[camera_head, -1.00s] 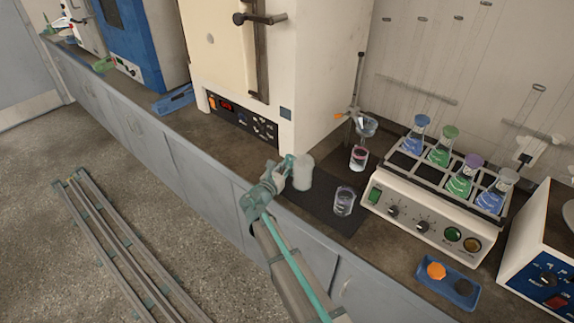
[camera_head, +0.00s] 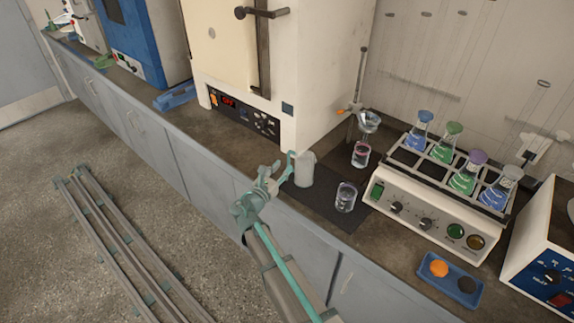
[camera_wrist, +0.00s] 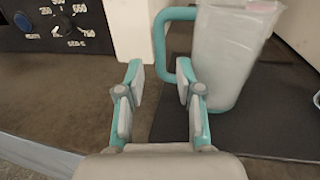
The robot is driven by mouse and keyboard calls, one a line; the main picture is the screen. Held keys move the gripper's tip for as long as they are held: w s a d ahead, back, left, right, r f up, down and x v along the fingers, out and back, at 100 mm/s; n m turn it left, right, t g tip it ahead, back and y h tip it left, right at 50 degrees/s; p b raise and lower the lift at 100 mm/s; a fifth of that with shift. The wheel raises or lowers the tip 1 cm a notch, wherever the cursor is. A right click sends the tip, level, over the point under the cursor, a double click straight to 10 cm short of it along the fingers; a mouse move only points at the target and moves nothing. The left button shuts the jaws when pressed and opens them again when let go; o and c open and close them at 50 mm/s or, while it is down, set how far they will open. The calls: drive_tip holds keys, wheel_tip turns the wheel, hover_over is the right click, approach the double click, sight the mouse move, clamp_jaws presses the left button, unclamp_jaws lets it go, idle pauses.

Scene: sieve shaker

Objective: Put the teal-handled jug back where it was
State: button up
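The jug (camera_head: 304,169) is a whitish, translucent vessel standing upright on a dark mat (camera_head: 327,207) on the bench. In the wrist view the jug (camera_wrist: 228,55) is at the upper right, and its teal handle (camera_wrist: 160,42) points left. My gripper (camera_head: 281,172) is left of the jug in the head view. In the wrist view my gripper (camera_wrist: 160,82) is open, with nothing between its fingers. The handle is just ahead of the fingertips, and its lower end is close to the right finger. I cannot tell whether they touch.
A glass beaker (camera_head: 345,197) stands on the mat right of the jug. A shaker with several coloured flasks (camera_head: 425,207) is further right. A tall cream oven (camera_head: 290,60) stands behind. A blue tray (camera_head: 450,279) lies at the front right. The bench left of the mat is clear.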

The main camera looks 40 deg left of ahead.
drive_tip(key=s+d+b, duration=0.1)
drive_tip(key=s, duration=0.5)
drive_tip(key=shift+s+d, duration=0.15)
drive_tip(key=shift+s, duration=0.25)
